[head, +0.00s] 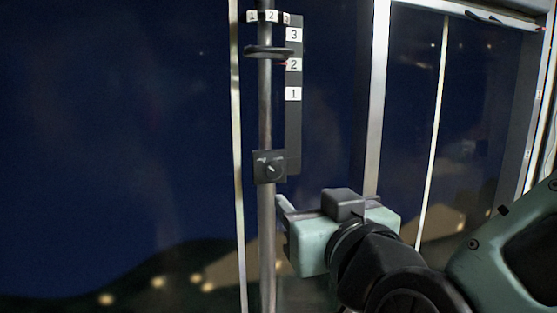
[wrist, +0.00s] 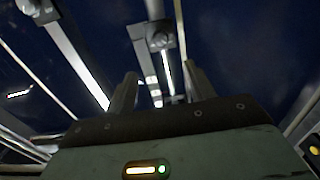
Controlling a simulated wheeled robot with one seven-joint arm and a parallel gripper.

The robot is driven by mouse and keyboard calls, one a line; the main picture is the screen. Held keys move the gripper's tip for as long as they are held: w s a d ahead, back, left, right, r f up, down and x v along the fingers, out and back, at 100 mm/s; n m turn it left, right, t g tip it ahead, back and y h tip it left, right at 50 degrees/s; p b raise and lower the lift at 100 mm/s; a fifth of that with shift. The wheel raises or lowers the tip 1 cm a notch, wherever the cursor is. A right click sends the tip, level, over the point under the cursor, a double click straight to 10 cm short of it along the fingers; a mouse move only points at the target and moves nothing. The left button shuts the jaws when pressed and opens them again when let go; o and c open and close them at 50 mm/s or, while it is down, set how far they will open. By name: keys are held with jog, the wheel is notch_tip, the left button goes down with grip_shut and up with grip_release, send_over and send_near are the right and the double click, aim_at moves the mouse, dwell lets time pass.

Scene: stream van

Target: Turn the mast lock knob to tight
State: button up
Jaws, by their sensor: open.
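The mast (head: 266,110) is a thin grey upright pole left of centre in the head view. The mast lock knob (head: 270,168) is a small grey lever-like piece on a dark square block on the pole. In the wrist view the knob (wrist: 160,40) shows near the top, beyond my fingertips. My gripper (head: 283,209) is open and empty, below and slightly right of the knob in the head view. In the wrist view its two fingers (wrist: 160,82) stand apart with nothing between them. I see no tight or loose marking on the knob.
A dark strip numbered 1, 2 and 3 (head: 293,130) stands right of the mast. A dark ring (head: 268,52) circles the mast near its top, below a small numbered label (head: 270,16). A pale window post (head: 378,90) rises behind my gripper. The space left of the mast looks clear.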

aim_at(275, 172)
jog(key=p+x, duration=0.7)
jog(key=x, duration=0.6)
jog(key=shift+r, duration=0.1)
jog(key=shift+x, duration=0.9)
jog(key=shift+f, duration=0.2)
jog(key=c, duration=1)
